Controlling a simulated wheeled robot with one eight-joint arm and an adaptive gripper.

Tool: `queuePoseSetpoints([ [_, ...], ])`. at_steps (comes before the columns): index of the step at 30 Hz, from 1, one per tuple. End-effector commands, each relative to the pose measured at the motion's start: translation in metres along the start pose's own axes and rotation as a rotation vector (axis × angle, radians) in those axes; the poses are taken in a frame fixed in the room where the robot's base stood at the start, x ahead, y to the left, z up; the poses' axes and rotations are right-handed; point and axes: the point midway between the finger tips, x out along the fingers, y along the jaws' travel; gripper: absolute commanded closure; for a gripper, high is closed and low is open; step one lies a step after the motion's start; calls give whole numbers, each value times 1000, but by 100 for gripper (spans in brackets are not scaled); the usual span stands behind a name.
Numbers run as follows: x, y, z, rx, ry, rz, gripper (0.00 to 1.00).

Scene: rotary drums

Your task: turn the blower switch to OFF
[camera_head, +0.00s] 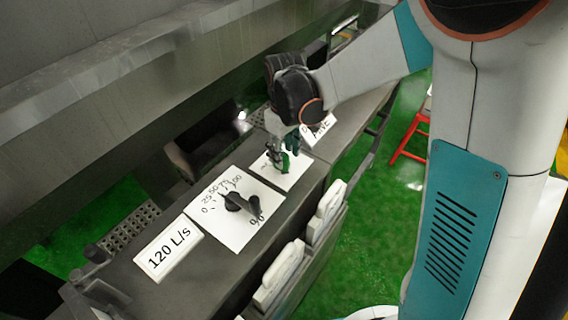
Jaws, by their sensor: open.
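A small white panel (298,177) lies on the grey console top, and my gripper (281,160) is directly over it, pointing down. The gripper is open. No readable word marks the blower switch.
Nearer on the console are a dial panel (221,232) marked 0 to 100 % with a black knob (236,202), and a "120 L/s" card (168,251). A partly hidden sign (321,127) stands behind my gripper. White handles (281,272) line the console's front. A red stool (412,140) stands right.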

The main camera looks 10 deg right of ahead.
Motion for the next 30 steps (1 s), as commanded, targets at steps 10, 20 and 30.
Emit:
queuePoseSetpoints([
  [10, 38, 0, 0, 0, 0, 0, 58],
  [20, 40, 0, 0, 0, 0, 0, 60],
  [30, 40, 0, 0, 0, 0, 0, 100],
])
